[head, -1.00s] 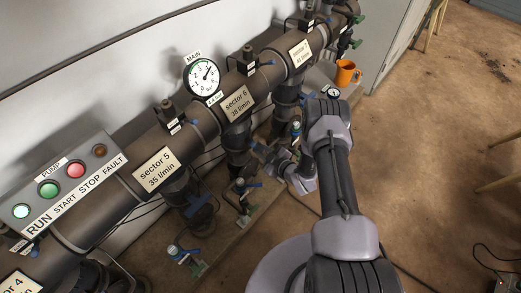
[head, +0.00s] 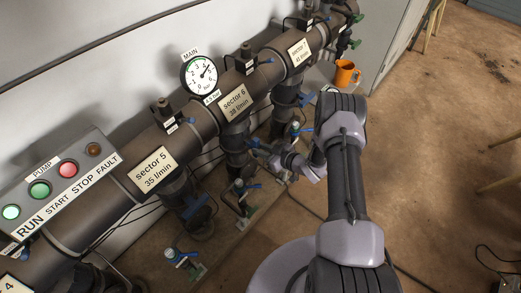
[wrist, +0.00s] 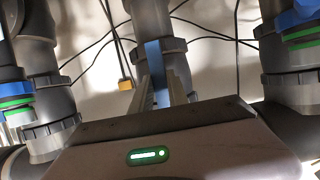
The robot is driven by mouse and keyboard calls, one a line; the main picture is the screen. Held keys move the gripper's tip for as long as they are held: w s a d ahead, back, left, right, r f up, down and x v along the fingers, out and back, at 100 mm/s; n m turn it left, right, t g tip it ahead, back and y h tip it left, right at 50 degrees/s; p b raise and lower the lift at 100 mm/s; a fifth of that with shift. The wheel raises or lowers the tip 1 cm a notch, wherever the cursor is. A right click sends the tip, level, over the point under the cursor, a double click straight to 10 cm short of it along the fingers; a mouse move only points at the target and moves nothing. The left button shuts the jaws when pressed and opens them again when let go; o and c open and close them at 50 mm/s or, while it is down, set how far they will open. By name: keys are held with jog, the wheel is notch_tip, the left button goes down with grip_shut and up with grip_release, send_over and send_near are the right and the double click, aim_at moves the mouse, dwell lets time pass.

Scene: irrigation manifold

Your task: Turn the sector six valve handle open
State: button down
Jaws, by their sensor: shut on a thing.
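The sector six label (head: 235,103) is on the big grey manifold pipe. Below it a grey branch pipe (head: 236,150) drops down. A blue valve handle (head: 254,142) sticks out to the right of this branch. My gripper (head: 263,148) reaches it from the right and is shut on it. In the wrist view the blue handle (wrist: 154,58) stands upright between the two fingers of my gripper (wrist: 164,88). The valve body behind it is mostly hidden by my gripper.
Pipes with blue and green fittings stand close on both sides in the wrist view, including a right one (wrist: 300,35). Black cables hang on the wall behind. An orange mug (head: 345,73) stands by the manifold's far end. The floor at right is mostly open.

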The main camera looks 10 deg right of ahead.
jog(key=shift+r, duration=0.1)
jog(key=c, duration=1.3)
grip_release()
jog(key=p+v, duration=0.6)
jog(key=v, duration=1.1)
jog(key=shift+s+d, duration=0.1)
